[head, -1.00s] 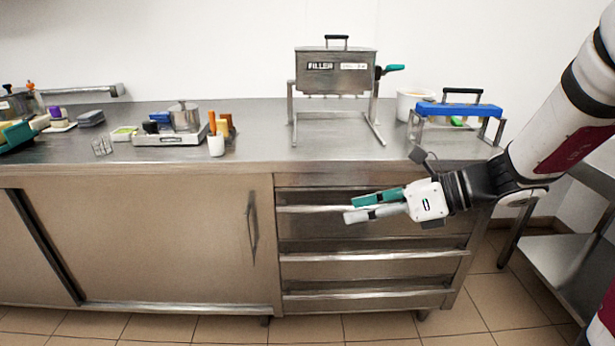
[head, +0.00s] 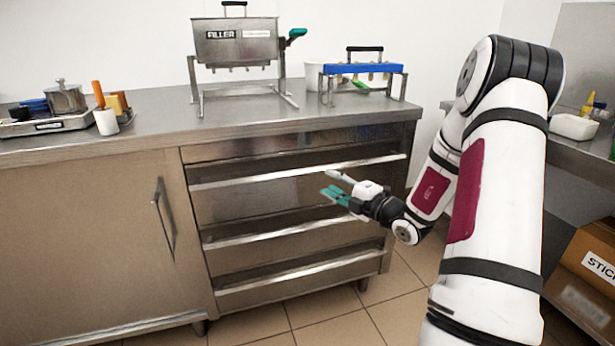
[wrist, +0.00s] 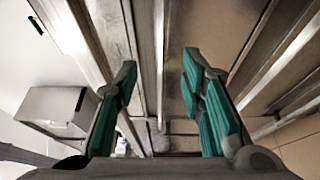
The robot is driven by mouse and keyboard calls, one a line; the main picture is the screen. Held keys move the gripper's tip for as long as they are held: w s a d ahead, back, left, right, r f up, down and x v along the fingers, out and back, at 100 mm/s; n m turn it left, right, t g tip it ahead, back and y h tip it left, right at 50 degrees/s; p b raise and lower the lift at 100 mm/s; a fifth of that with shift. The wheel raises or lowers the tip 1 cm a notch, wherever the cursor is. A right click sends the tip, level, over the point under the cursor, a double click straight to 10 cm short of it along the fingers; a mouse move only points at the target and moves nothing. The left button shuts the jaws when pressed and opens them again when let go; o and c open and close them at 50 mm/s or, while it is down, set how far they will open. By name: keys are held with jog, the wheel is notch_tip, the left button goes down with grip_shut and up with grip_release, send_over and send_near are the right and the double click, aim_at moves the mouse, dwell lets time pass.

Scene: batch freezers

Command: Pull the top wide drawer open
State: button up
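The top wide drawer (head: 245,198) is a brushed steel front with a bright lip rail (head: 255,179) along its upper edge, on the right part of the counter's base. It looks shut. My gripper (head: 331,185) is in front of this drawer, right of its middle and near the lip rail in the picture. Its teal-padded fingers are open and empty. In the wrist view my gripper (wrist: 158,85) shows a wide gap between the fingers, with steel rails running up the picture beyond them. I cannot tell how far the fingertips are from the rail.
Two more drawers (head: 300,258) lie below. A sliding door with a handle (head: 163,217) is at left. The counter (head: 160,112) holds a filler machine (head: 236,45) and a blue-topped rack (head: 362,69). Another bench (head: 590,150) stands at right. Tiled floor (head: 330,330) is free in front.

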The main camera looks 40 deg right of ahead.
aim_at(311, 172)
jog(key=w+b, duration=0.1)
jog(key=w, duration=0.2)
jog(key=w+b, duration=0.1)
jog(key=w, duration=0.2)
jog(key=w+a+b, duration=0.1)
jog(key=w, duration=0.3)
grip_shut()
